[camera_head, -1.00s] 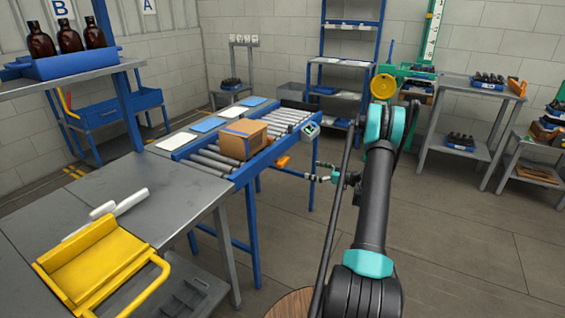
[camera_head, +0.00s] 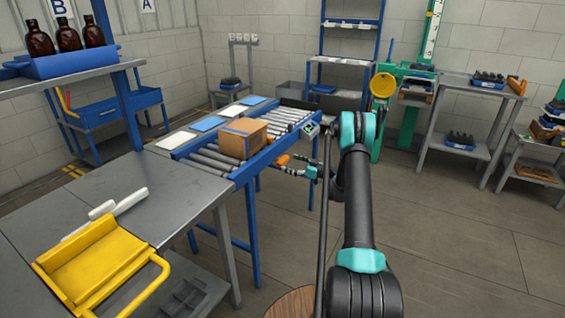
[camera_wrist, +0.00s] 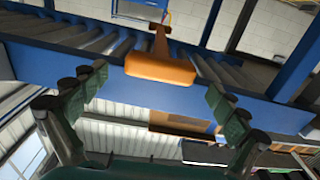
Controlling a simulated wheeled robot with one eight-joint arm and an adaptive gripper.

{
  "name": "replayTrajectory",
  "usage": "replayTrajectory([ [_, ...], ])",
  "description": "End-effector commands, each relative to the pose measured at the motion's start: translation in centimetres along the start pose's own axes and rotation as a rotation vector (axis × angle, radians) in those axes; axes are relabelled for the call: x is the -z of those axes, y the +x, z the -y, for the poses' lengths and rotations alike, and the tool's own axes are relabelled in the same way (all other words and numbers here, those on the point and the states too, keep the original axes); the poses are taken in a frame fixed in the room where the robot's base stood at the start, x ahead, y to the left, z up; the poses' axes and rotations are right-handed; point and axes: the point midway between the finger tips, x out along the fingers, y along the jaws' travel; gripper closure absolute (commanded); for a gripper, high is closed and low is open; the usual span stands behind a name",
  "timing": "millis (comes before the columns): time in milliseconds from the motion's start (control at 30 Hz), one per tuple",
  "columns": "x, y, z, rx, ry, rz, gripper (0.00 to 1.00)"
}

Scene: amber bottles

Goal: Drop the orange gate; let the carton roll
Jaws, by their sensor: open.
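The carton (camera_head: 243,138) is a brown box with a blue stripe, resting on the roller conveyor (camera_head: 209,161). The orange gate handle (camera_head: 282,160) sticks out from the conveyor's blue side rail, to the right of the carton. In the wrist view the orange handle (camera_wrist: 160,69) is wide and blocky on a narrower stem. My gripper (camera_head: 296,166) is beside the handle in the head view. In the wrist view my gripper (camera_wrist: 158,105) is open, with one finger on either side of the handle and a gap to each. The carton is not clearly visible in the wrist view.
A small panel (camera_head: 311,130) sits at the rail's far end. White and blue sheets (camera_head: 207,123) lie along the conveyor's far side. A yellow tray (camera_head: 90,259) stands on the grey table (camera_head: 137,208) at the left.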

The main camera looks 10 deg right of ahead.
Motion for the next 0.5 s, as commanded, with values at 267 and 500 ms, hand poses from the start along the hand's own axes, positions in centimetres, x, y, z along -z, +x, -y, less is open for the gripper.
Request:
replayTrajectory([
  [267, 0.0, 3.6, 0.1, 0.001, 0.0, 0.0, 0.02],
  [500, 0.0, 4.2, 0.0, 0.0, 0.0, 0.0, 0.02],
])
